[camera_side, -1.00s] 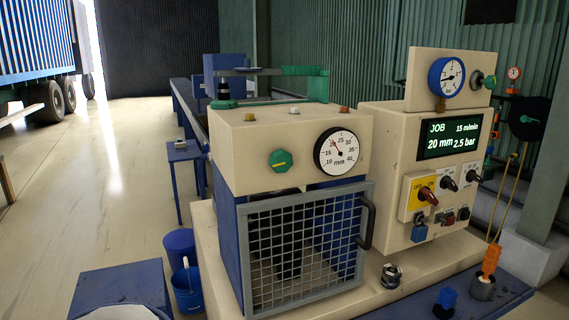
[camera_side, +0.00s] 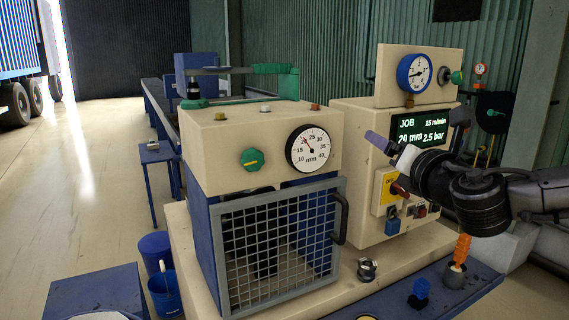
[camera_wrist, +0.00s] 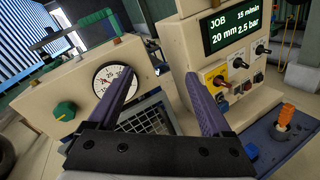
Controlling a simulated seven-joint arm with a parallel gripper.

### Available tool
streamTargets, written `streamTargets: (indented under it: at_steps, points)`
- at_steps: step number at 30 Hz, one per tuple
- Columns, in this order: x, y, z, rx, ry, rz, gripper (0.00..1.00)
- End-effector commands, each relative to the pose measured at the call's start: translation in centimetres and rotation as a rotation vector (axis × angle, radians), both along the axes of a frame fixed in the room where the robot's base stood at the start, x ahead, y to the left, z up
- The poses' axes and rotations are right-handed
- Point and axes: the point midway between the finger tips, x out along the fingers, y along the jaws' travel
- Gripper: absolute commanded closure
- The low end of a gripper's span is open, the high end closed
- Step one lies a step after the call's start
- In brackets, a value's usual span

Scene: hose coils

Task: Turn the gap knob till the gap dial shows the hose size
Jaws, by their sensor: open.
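The gap knob (camera_side: 252,160) is green with a yellow mark and sits on the cream housing's front, left of the gap dial. It also shows in the wrist view (camera_wrist: 65,111). The gap dial (camera_side: 314,148) is white, marked in mm from 10 to 40; its red needle points up and left, near the 20 mark. It also shows in the wrist view (camera_wrist: 107,82). The job display (camera_side: 422,133) reads 20 mm, 2.5 bar and 15 m/min. My gripper (camera_side: 418,126) is open and empty in front of the display, right of knob and dial, touching neither.
A grey mesh guard (camera_side: 280,245) with a dark handle closes the space below the housing. A blue pressure gauge (camera_side: 414,73) tops the control box. A yellow switch plate (camera_wrist: 214,80) lies beyond my fingers. An orange-handled tool (camera_side: 462,248) stands on the blue ledge at right.

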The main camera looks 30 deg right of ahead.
Motion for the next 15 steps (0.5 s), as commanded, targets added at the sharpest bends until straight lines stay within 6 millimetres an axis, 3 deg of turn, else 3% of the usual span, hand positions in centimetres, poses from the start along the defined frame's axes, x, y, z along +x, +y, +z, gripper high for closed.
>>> streamTargets:
  at_steps: [1, 3, 6, 10, 15]
  points:
    - [1.3, 5.3, -0.4, -0.102, -0.007, 0.109, 0.17]
    - [1.9, 10.8, -1.0, -0.189, -0.024, 0.219, 0.17]
    - [1.5, 16.1, -2.8, -0.239, -0.014, 0.319, 0.17]
    - [0.7, 19.1, -4.4, -0.258, 0.007, 0.376, 0.17]
    - [1.2, 19.5, -4.4, -0.255, 0.007, 0.386, 0.17]
